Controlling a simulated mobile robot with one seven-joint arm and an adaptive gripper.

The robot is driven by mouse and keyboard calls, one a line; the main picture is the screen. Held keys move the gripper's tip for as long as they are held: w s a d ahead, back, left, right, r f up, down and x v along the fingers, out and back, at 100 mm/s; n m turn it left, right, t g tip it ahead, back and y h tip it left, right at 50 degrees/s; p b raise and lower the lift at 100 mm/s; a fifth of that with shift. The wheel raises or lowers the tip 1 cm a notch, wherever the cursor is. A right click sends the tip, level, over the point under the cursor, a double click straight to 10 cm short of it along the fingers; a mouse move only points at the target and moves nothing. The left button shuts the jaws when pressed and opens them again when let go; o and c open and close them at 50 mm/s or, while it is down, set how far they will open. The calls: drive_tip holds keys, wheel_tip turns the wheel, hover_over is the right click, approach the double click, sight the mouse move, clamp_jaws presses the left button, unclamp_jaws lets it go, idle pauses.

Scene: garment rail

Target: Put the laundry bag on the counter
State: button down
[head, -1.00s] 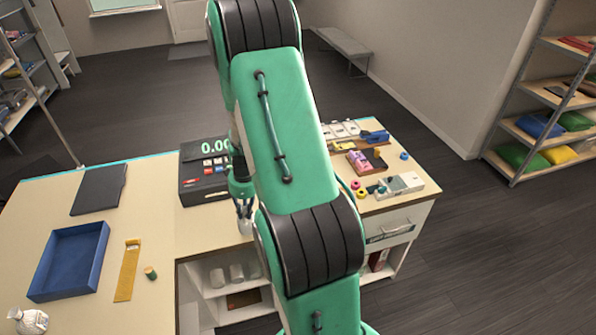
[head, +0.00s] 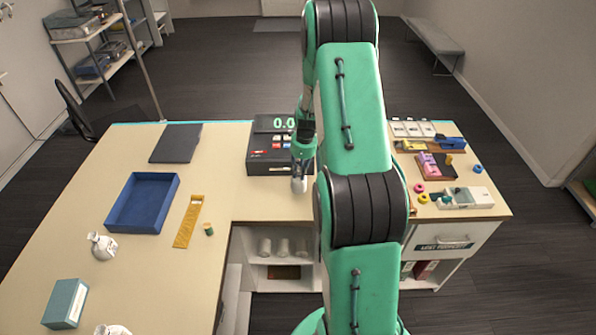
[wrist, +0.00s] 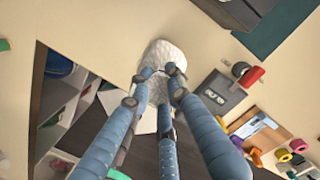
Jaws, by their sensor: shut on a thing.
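The laundry bag appears as a small white, textured bundle (wrist: 163,54) at the fingertips in the wrist view. In the head view its pale shape (head: 299,185) shows below my gripper (head: 302,158), in front of the till. My gripper (wrist: 160,76) has blue-grey segmented fingers, shut on the bag. The bag is over the counter (head: 250,205), close to its front edge; I cannot tell whether it touches the top. The fingers hide part of the bag.
The till (head: 268,150) stands just behind my gripper. A blue tray (head: 143,229), a yellow strip (head: 188,222) and a dark pad (head: 176,143) lie to the left. Tape rolls and stationery crowd the right part. Open shelves (head: 285,248) are below the edge.

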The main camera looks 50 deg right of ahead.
drive_tip(key=w+d, duration=0.2)
drive_tip(key=w, duration=0.1)
drive_tip(key=shift+w+d+f, duration=0.15)
drive_tip(key=shift+w+d, duration=0.15)
drive_tip(key=shift+d, duration=0.05)
drive_tip(key=shift+f+p, duration=0.1)
drive_tip(key=shift+p, duration=0.2)
drive_tip(key=shift+f+p, duration=0.35)
drive_tip(key=shift+f, duration=1.3)
drive_tip(key=shift+f, duration=0.15)
drive_tip(key=c, duration=1.6)
unclamp_jaws()
drive_tip(key=shift+s+d+r+b, duration=0.1)
drive_tip(key=shift+s+r+b, duration=0.15)
drive_tip(key=shift+r, duration=1.8)
drive_tip(key=shift+s+d+r+b, duration=0.15)
drive_tip(key=shift+r+b, duration=0.15)
drive_tip(key=shift+r, duration=1.7)
drive_tip(key=shift+s+a+r+b, duration=0.1)
drive_tip(key=shift+s+r+b, duration=0.15)
drive_tip(key=shift+r, duration=1.8)
